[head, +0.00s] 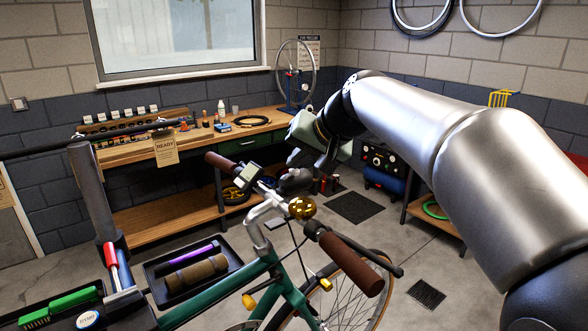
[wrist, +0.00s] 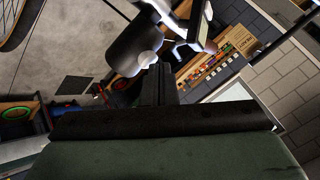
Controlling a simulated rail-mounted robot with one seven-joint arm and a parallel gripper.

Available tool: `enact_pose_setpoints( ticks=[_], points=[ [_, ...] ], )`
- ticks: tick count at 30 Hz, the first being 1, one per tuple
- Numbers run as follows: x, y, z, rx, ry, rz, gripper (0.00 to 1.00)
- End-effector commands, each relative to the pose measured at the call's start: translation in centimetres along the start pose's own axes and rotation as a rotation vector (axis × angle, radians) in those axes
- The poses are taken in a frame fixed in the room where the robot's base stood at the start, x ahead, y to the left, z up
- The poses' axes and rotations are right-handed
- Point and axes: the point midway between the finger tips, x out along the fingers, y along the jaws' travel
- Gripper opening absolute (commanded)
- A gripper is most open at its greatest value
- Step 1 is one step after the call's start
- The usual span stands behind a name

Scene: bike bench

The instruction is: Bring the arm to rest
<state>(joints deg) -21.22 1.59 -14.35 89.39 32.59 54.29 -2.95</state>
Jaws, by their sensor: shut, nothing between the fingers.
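My gripper (head: 326,166) hangs in the air behind the bike's handlebar in the head view, at the end of my raised arm, which reaches in from the right. In the wrist view its dark fingers (wrist: 160,86) are together with nothing between them. The green bike (head: 270,275) stands in front with brown grips, a brass bell (head: 302,208) and a small device (head: 246,175) on its bar. A dark rounded part (head: 294,181) on the front of the bar is close to my gripper; a dark cylinder (wrist: 132,50) looms near the fingers in the wrist view. I cannot tell whether anything touches.
A wooden workbench (head: 130,151) with bottles, a tire and a wheel stand (head: 292,88) runs along the back wall. A black tray (head: 155,268) holds a brown roll and a purple tool at lower left. A low shelf (head: 432,222) stands at right. Open floor lies between.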

Motion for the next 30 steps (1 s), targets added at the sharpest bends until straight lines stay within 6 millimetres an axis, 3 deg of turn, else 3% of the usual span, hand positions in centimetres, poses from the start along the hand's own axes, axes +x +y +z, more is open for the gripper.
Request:
enact_pose_setpoints(
  ticks=[17,30],
  points=[
    [-0.9,-0.7,-0.7,0.0,0.0,0.0,0.0],
    [-3.9,-2.8,-2.9,0.001,0.0,0.0,0.0]
  ],
)
